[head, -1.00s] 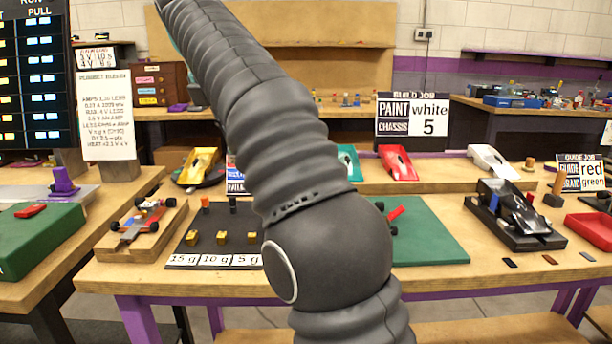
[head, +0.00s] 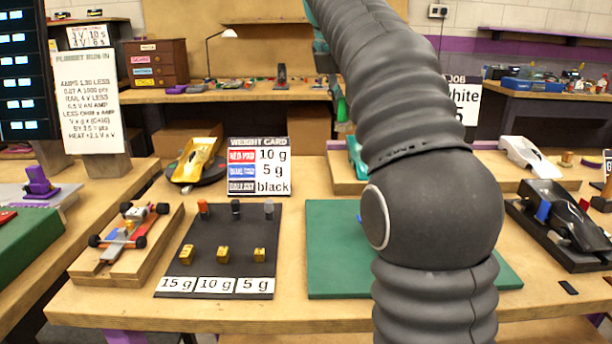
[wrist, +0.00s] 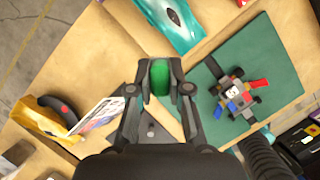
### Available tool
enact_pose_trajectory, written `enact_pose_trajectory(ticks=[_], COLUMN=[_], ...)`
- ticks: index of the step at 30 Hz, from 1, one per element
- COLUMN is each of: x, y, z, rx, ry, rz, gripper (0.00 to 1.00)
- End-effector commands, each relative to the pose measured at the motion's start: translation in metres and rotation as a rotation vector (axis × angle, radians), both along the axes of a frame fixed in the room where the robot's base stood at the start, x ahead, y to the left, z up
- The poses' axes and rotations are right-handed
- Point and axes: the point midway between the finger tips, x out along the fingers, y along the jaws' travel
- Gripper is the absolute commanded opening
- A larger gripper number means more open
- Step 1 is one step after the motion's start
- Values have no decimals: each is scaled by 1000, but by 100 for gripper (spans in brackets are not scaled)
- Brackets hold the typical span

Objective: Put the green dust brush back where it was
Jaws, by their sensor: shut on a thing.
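My gripper (wrist: 168,88) is shut on a green thing, which I take to be the green dust brush (wrist: 160,78). In the wrist view only a rounded green part shows between the two fingers; the rest is hidden. The gripper is over the workbench, with the green mat to its right in that view. In the head view a narrow green piece (head: 340,106) shows beside my arm, seemingly the same brush. My arm hides most of the gripper there. No marked place for the brush can be made out.
The bench holds a chassis stand (head: 98,262), a dark weight board (head: 215,236), a weight card (head: 259,168), a green mat (head: 328,275) with a small chassis (wrist: 238,97), and a yellow car body (head: 195,160). A black car (head: 575,220) stands at right. A back bench (head: 190,113) carries drawers and a lamp.

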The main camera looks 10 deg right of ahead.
Motion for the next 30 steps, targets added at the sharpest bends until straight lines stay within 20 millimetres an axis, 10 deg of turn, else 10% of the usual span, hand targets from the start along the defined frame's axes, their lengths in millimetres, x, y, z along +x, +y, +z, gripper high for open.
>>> enact_pose_trajectory(ticks=[4, 13, 30], x=[0, 14, 68], y=[-36, -36, 45], z=[-11, -19, -78], rx=[-1, -31, -33], ry=[1, -4, -2], rz=[98, 286, 297], gripper=[0, 0, 0])
